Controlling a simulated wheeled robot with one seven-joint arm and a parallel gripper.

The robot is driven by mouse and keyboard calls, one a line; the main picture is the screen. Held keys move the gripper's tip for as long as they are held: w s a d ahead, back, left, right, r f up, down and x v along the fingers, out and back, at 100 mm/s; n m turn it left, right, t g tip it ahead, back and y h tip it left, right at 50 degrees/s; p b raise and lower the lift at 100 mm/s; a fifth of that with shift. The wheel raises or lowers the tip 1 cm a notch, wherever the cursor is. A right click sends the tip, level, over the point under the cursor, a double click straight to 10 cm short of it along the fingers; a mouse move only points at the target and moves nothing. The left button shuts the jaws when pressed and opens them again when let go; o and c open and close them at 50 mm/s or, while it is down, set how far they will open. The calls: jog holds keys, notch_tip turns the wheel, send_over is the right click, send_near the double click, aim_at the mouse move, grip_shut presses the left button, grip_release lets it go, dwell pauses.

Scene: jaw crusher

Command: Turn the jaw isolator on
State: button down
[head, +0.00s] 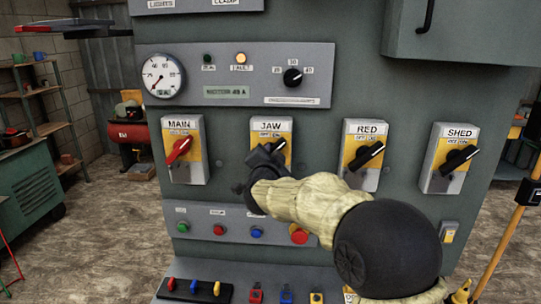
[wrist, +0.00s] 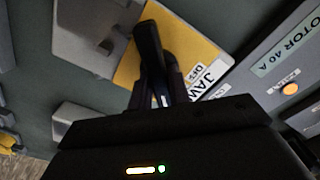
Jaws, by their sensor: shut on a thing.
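The JAW isolator (head: 271,127) is a grey box with a yellow plate on the panel, second from the left in the row. Its black handle (head: 280,147) points up and to the right in the head view. My gripper (head: 262,157) is at the handle and partly hides it and the lower plate. In the wrist view the black handle (wrist: 149,45) stands between the fingers of my gripper (wrist: 165,85), which is shut on it. The yellow plate (wrist: 195,60) and the JAW label show beside it. The handle's exact setting against the plate marks cannot be read.
The MAIN isolator (head: 185,150) with a red handle is to the left. The RED isolator (head: 363,153) and SHED isolator (head: 452,158) are to the right. A gauge (head: 161,76) and a strip with a selector knob (head: 292,77) are above. Push buttons (head: 219,230) are below.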

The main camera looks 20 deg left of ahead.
jog(key=c, duration=1.3)
grip_release()
jog(key=b+v, duration=0.3)
jog(key=v, duration=1.4)
jog(key=shift+s+d, duration=0.15)
jog(key=shift+s, duration=0.05)
jog(key=shift+w, duration=0.1)
